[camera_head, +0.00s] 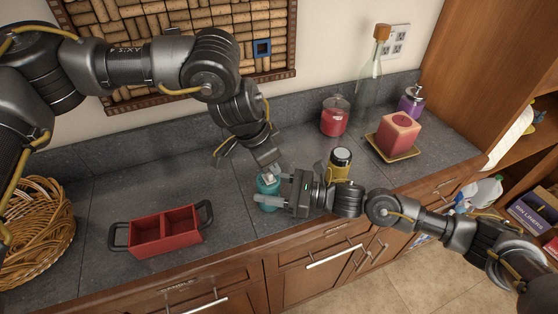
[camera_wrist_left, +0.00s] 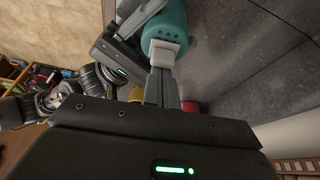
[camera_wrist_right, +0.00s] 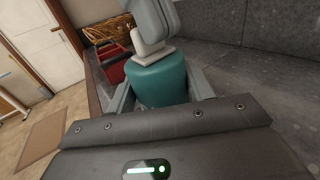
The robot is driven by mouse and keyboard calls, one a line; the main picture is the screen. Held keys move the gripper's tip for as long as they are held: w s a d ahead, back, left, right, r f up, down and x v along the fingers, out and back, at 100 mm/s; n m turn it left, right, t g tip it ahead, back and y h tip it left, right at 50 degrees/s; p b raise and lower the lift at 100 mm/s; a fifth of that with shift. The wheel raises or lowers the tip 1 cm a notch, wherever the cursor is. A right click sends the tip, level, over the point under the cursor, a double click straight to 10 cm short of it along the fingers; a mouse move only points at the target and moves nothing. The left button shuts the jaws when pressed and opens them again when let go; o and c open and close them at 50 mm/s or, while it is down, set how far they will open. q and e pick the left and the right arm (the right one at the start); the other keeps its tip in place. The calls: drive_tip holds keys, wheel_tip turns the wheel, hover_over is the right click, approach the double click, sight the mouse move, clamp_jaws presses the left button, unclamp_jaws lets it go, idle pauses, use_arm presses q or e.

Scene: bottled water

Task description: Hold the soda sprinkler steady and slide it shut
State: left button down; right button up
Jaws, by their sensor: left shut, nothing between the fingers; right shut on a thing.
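The soda sprinkler (camera_head: 267,187) is a small teal canister with a pale grey spout piece on top. It stands upright on the grey counter near the front edge. My right gripper (camera_head: 268,192) is shut on its teal body, with one finger on each side in the right wrist view (camera_wrist_right: 160,84). My left gripper (camera_head: 271,170) is shut and empty, with its fingertips at the sprinkler's top. In the left wrist view the fingers (camera_wrist_left: 161,85) meet the pale spout piece (camera_wrist_left: 164,53); whether they press on it I cannot tell.
A yellow-and-black jar (camera_head: 340,162) stands close behind my right gripper. A red divided caddy (camera_head: 165,232) and wicker basket (camera_head: 38,240) are at left. A red candle jar (camera_head: 334,118), glass bottle (camera_head: 367,90) and pink candle (camera_head: 398,133) stand at back right.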

use_arm(q)
drive_tip(key=shift+s+a, duration=0.2)
drive_tip(key=shift+a, duration=0.3)
drive_tip(key=shift+s+a, duration=0.15)
drive_tip(key=shift+a, duration=0.35)
use_arm(e)
drive_tip(key=shift+a, duration=0.1)
use_arm(q)
drive_tip(key=shift+d, duration=0.2)
drive_tip(key=shift+w+d, duration=0.15)
drive_tip(key=shift+d, duration=0.05)
wheel_tip(320, 180, up, 8)
drive_tip(key=shift+d+r, duration=0.15)
drive_tip(key=shift+r, duration=0.55)
use_arm(e)
drive_tip(key=o, duration=1)
